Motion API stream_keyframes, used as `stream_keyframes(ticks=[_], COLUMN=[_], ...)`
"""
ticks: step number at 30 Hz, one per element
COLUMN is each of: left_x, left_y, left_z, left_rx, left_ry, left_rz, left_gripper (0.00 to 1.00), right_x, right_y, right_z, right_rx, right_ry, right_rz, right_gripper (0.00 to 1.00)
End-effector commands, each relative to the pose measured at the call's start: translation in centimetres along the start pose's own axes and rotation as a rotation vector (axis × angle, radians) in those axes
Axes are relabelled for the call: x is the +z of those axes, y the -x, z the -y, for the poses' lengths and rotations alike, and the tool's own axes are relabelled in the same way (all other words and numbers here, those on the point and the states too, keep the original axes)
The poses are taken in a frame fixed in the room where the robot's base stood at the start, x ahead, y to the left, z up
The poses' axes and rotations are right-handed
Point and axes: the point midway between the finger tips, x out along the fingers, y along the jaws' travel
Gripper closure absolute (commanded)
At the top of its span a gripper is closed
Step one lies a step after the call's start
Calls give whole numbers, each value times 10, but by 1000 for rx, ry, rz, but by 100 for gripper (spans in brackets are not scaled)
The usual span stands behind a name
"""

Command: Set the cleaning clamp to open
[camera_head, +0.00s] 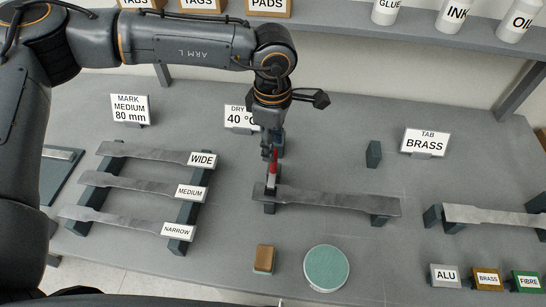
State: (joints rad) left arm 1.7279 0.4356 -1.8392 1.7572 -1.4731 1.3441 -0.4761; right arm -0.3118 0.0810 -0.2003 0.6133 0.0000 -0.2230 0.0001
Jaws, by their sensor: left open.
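The cleaning clamp shows as a red upright lever (272,164) at the left end of a grey metal specimen (330,200), which lies across two dark supports. The clamp's base is small and dark, and part of the clamp is hidden by my gripper. My left gripper (270,151) points down from above with its fingertips at the top of the red lever. It is open; whether the fingers touch the lever I cannot tell. My right gripper is not in view.
A rack at left holds strips labelled WIDE (203,160), MEDIUM (191,192) and NARROW (178,230). In front are a brown block (264,259) and a round green pad (326,268). A small dark block (374,154) stands behind the specimen. Another strip (490,216) lies at right.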

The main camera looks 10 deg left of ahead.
Motion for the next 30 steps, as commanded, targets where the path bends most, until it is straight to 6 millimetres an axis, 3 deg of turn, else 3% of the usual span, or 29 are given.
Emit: stream_keyframes(ticks=[5, 12, 24, 26, 30], left_x=[0, 0, 0, 0, 0], left_y=[-36, -70, -81, -81, -81], left_z=[0, 0, 0, 0, 0], left_rx=[-3, -1, 1, 1, 1], left_ry=[3, 2, 2, 2, 2], left_rz=[-1, -1, 0, 0, 0], left_gripper=[59, 59, 59, 67, 96], right_x=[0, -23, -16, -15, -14], right_y=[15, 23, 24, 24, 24], right_z=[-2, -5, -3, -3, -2], right_rx=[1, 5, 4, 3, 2], right_ry=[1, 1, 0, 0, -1], right_rz=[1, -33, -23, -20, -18], right_gripper=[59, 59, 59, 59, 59])
